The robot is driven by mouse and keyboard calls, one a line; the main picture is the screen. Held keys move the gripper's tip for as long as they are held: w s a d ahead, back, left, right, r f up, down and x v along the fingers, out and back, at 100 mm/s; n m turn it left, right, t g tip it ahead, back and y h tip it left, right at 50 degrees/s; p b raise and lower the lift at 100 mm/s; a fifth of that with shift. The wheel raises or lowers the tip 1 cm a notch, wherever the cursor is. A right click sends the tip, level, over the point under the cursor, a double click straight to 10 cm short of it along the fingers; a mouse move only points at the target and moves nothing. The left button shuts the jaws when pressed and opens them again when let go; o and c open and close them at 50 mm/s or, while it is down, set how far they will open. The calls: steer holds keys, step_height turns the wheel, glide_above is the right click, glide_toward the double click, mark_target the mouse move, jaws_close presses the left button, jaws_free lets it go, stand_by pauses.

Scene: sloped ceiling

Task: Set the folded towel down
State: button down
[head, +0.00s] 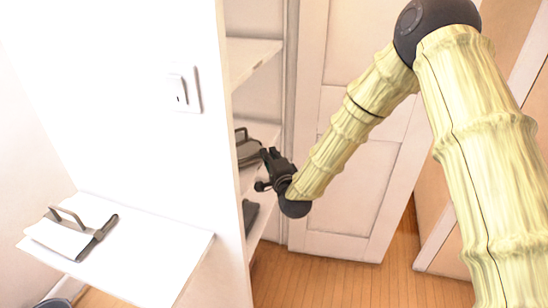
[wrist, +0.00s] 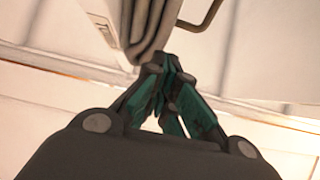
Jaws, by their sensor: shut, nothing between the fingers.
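My gripper (head: 268,168) is at the opening of the shelf unit, its fingers pointing in over a shelf. In the wrist view the green-padded fingers (wrist: 165,68) are together and empty. Just beyond the tips is a grey, layered thing (wrist: 147,28) that looks like a folded towel; I cannot tell whether the fingers touch it. A dark handle-like loop (wrist: 202,14) shows beside it. In the head view a grey thing with a dark looped frame (head: 246,148) lies on that shelf, partly hidden by the unit's side wall and near the fingers.
Another dark grey item (head: 250,214) is on a lower shelf, mostly hidden. A white tabletop (head: 165,257) at the left bears a white flat item in a dark looped holder (head: 68,233); its right part is clear. A panelled door (head: 345,190) stands behind my arm.

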steer(key=shift+w+a+b, duration=0.15)
steer(key=shift+w+a, duration=0.15)
steer(key=shift+a, duration=0.3)
steer(key=shift+w+a+b, duration=0.15)
steer(key=shift+w+a, duration=0.15)
steer(key=shift+a, duration=0.25)
steer(key=shift+d, duration=0.1)
steer(key=d+b+v, duration=0.1)
steer(key=d+v, duration=0.1)
steer(key=v, duration=1)
steer(key=shift+d, duration=0.5)
steer(key=shift+w, duration=0.1)
